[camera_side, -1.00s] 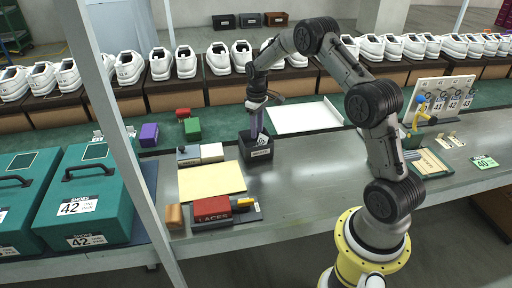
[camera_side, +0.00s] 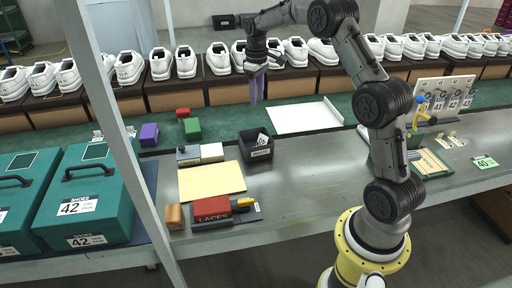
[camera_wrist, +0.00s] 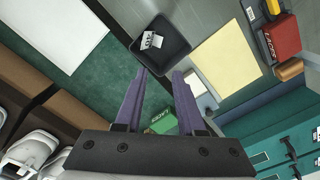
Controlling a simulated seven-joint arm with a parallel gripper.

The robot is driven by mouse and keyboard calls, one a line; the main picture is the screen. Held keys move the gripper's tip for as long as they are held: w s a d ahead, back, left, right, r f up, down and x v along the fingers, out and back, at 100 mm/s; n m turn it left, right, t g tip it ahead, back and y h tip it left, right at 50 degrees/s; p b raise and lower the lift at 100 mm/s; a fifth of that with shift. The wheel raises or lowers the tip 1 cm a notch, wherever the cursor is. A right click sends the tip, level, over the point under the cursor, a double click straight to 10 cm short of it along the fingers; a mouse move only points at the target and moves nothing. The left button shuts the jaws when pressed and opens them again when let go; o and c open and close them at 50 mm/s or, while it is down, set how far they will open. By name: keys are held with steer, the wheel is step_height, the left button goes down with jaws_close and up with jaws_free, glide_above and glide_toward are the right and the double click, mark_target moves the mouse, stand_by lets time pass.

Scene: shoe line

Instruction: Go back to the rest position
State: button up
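My gripper (camera_side: 256,94) is raised in the air above the green mat, behind the black bin, in the side view. In the wrist view its two purple fingers (camera_wrist: 159,78) stand apart with nothing between them. The black bin (camera_side: 256,153) sits on the grey table with a white tag in it. The bin also shows in the wrist view (camera_wrist: 178,60), beyond the fingertips.
White shoes (camera_side: 160,64) line the row of brown boxes at the back. A white tray (camera_side: 305,118) and yellow sheet (camera_side: 212,181) lie near the bin. Teal shoe boxes (camera_side: 85,195) stand left, beside a grey post (camera_side: 125,130). A pegboard stand (camera_side: 440,98) is at right.

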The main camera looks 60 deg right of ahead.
steer(key=shift+r, duration=0.4)
steer(key=a+r+n+t, duration=0.1)
steer(key=a+r+t, duration=0.1)
steer(key=a+r, duration=0.55)
steer(key=s+a+r+n+t, duration=0.1)
steer(key=s+a+r+t, duration=0.1)
steer(key=s+a+r, duration=0.8)
steer(key=s+a+t, duration=0.1)
steer(key=s+a, duration=0.1)
steer(key=s, duration=0.5)
steer(key=s+a+t, duration=0.1)
steer(key=s+a, duration=0.2)
steer(key=s, duration=0.3)
steer(key=s+f+m, duration=0.2)
steer(key=s+f, duration=0.5)
steer(key=f, duration=0.1)
steer(key=shift+a+f, duration=0.15)
steer(key=shift+a, duration=0.15)
